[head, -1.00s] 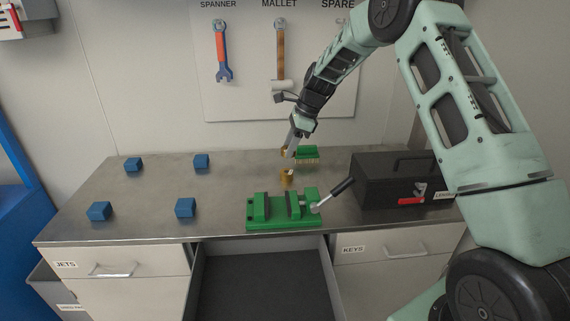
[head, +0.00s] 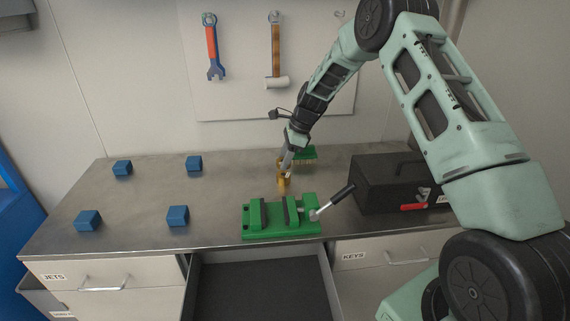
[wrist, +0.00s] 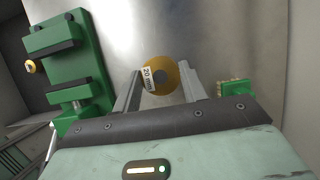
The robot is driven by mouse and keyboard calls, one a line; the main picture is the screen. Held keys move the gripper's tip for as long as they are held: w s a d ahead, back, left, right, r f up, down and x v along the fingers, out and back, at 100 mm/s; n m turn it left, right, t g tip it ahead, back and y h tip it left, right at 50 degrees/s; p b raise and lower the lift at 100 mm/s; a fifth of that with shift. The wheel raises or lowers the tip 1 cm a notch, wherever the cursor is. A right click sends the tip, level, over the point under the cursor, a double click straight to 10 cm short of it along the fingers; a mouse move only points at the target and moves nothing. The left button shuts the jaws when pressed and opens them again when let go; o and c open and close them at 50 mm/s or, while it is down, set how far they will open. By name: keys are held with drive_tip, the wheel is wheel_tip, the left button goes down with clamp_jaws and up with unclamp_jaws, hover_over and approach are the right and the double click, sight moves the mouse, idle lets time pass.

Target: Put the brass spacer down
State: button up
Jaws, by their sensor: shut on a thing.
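My gripper (head: 285,171) is shut on the brass spacer, low over the bench behind the green vise. In the wrist view the brass spacer (wrist: 154,88) sits between the fingertips (wrist: 160,74), its round face and a "20 mm" label showing. The fingers partly hide the held spacer in the head view.
The green vise (head: 266,232) stands in front, its handle reaching right. Several blue blocks (head: 178,216) are on the left.

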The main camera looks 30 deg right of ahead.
drive_tip(key=shift+f+p, duration=0.35)
drive_tip(key=shift+f, duration=1.2)
drive_tip(key=shift+f, duration=0.2)
drive_tip(key=o, duration=1.1)
drive_tip(key=shift+o, duration=0.2)
